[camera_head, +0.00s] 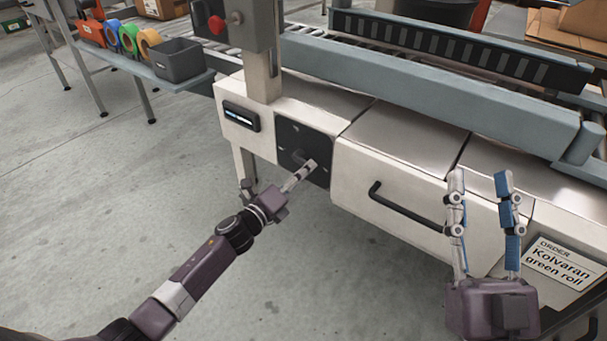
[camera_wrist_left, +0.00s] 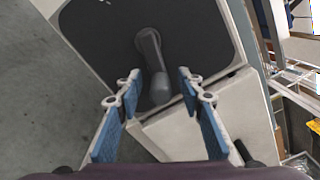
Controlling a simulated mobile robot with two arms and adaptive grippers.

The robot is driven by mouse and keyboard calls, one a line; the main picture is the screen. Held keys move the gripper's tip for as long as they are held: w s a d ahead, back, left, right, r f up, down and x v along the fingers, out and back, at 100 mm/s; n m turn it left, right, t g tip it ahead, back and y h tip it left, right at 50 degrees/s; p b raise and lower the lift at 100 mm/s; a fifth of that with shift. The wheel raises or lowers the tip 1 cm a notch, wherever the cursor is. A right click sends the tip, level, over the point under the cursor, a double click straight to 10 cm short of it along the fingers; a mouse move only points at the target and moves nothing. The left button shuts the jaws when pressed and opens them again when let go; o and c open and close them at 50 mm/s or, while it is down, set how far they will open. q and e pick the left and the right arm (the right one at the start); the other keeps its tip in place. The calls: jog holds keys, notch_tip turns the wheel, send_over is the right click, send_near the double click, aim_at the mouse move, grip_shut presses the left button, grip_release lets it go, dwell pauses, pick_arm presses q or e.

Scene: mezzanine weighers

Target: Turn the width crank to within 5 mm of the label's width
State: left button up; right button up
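The width crank (camera_head: 299,157) is a grey arm with a knob on a dark square plate on the machine's front. In the left wrist view the crank (camera_wrist_left: 152,62) has its knob end lying between my left gripper's fingers (camera_wrist_left: 159,76). Those fingers are open, with gaps visible on both sides of the knob. In the head view my left gripper (camera_head: 311,167) is at the crank and partly covers it. My right gripper (camera_head: 482,178) is open and empty in front of the drawer side. A small display (camera_head: 241,117) sits left of the plate; its reading is too small to tell.
An order card (camera_head: 562,265) reads "Kolvaran green roll". A black drawer handle (camera_head: 405,208) sticks out right of the crank. A side shelf holds coloured rolls (camera_head: 128,40) and a grey bin (camera_head: 179,60). A red button (camera_head: 216,25) is above. Floor at left is clear.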

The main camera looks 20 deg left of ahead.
pick_arm(q)
jog(key=shift+w, duration=0.1)
jog(key=shift+c, duration=0.5)
grip_shut()
jog(key=shift+d+r, duration=0.1)
jog(key=shift+r, duration=0.1)
